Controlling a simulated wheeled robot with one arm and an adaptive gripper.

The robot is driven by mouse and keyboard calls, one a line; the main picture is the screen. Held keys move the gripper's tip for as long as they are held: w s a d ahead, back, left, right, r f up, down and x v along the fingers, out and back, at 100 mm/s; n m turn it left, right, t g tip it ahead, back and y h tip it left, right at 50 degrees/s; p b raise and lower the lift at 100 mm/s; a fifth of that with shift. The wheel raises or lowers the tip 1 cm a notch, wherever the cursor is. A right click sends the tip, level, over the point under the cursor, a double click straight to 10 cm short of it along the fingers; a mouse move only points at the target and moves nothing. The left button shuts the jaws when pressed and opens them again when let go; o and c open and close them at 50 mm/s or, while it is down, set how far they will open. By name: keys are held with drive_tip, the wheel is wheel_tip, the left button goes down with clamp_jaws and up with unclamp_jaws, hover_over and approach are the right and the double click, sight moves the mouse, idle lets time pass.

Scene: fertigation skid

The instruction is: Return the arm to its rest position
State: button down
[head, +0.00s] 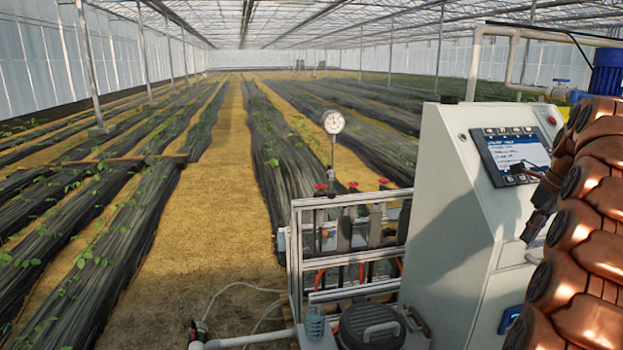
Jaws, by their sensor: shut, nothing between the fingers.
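My arm, with copper-brown segmented links, fills the right edge of the head view. My gripper (526,168) shows only in part, as slim dark brown pieces in front of the lower right of the control screen. It is shut and holds nothing that I can see. Whether its tip touches the screen cannot be told from this view. The screen (516,154) is lit, with lines of text, and sits on the sloped face of a light grey cabinet (450,190). My arm hides the right part of the cabinet.
A red button (551,120) is at the cabinet's upper right. Pipes (475,60) and a blue motor (607,72) stand behind. A metal frame (295,245) with valves and a pressure gauge (334,122) stands left of the cabinet. A straw path (235,200) runs open between dark crop rows.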

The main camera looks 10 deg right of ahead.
drive_tip(key=s+a+f+n+g, duration=0.1)
drive_tip(key=s+a+n, duration=0.1)
drive_tip(key=a+n, duration=0.6)
drive_tip(key=s+a+f+n, duration=0.1)
drive_tip(key=s+a+n, duration=0.15)
drive_tip(key=a, duration=0.85)
drive_tip(key=s+a+f+n+g, duration=0.1)
drive_tip(key=s+a+f+n, duration=0.1)
drive_tip(key=a+n, duration=0.65)
drive_tip(key=s+a+f+n, duration=0.4)
drive_tip(key=s, duration=0.4)
drive_tip(key=s+a+f+n+g, duration=0.1)
drive_tip(key=s+a+f+n, duration=0.3)
drive_tip(key=s, duration=0.4)
drive_tip(key=s+a+f+n+g, duration=0.1)
drive_tip(key=s+a+f+n, duration=0.3)
drive_tip(key=s, duration=0.4)
drive_tip(key=shift+f+n+h, duration=0.2)
drive_tip(key=shift+n+h, duration=0.1)
drive_tip(key=shift+n, duration=0.5)
